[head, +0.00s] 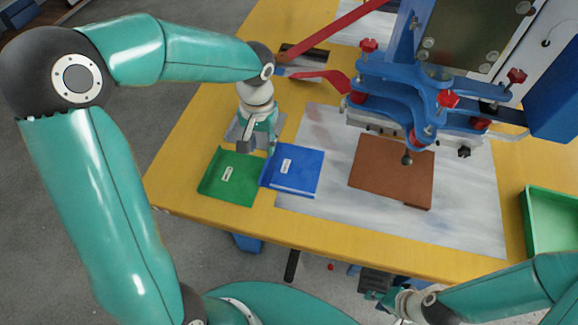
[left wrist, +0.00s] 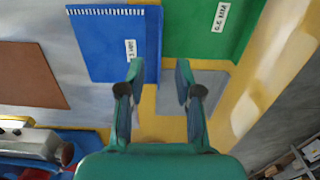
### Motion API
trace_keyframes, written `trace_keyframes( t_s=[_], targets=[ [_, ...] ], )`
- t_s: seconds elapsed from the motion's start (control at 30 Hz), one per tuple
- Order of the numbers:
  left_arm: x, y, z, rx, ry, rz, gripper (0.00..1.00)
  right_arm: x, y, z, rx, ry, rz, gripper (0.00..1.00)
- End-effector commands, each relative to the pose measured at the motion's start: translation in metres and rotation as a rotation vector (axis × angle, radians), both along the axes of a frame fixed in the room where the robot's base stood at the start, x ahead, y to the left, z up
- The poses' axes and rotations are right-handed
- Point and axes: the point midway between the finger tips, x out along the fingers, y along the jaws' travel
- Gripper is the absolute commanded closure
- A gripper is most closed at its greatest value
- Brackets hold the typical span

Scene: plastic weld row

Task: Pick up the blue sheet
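The blue sheet (head: 303,177) lies flat near the table's front, right of the green sheet (head: 225,186), and carries a small white label. My left gripper (head: 257,149) hangs, pointing down, at the back edges of the blue and green sheets. In the left wrist view, the blue sheet (left wrist: 105,45) is at the upper left, and my left gripper (left wrist: 157,80) is open and empty. One finger overlaps the blue sheet's near edge; I cannot tell whether it touches. My right gripper (head: 385,300) is low at the front, with its fingers too unclear to read.
A brown sheet (head: 388,172) lies on the pale mat (head: 455,215) under the blue press (head: 430,95) with red knobs. A green tray (head: 532,222) stands at the right. Red handles (head: 325,78) reach out left of the press. The table's front-left corner is bare.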

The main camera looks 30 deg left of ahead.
Motion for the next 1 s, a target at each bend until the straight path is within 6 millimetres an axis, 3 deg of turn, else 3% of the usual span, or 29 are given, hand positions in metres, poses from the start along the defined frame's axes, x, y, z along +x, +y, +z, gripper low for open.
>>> trace_keyframes(
  t_s=[0.2, 0.47, 0.7, 1.0],
  targets=[
    [-0.001, 0.001, -0.037, 0.0, 0.003, 0.0, 0.66, 0.0, 0.0, -0.002, 0.0, 0.0, 0.0, 0.69],
    [-0.002, 0.001, -0.052, 0.0, 0.002, 0.0, 0.66, 0.0, 0.0, -0.001, 0.0, 0.0, 0.0, 0.69],
    [-0.005, 0.003, -0.086, -0.001, 0.004, 0.001, 0.66, 0.0, 0.0, 0.0, 0.0, 0.0, 0.0, 0.69],
    [-0.004, 0.003, -0.096, 0.0, -0.001, 0.001, 0.66, 0.0, 0.0, 0.0, 0.0, 0.0, 0.0, 0.69]
  ],
)
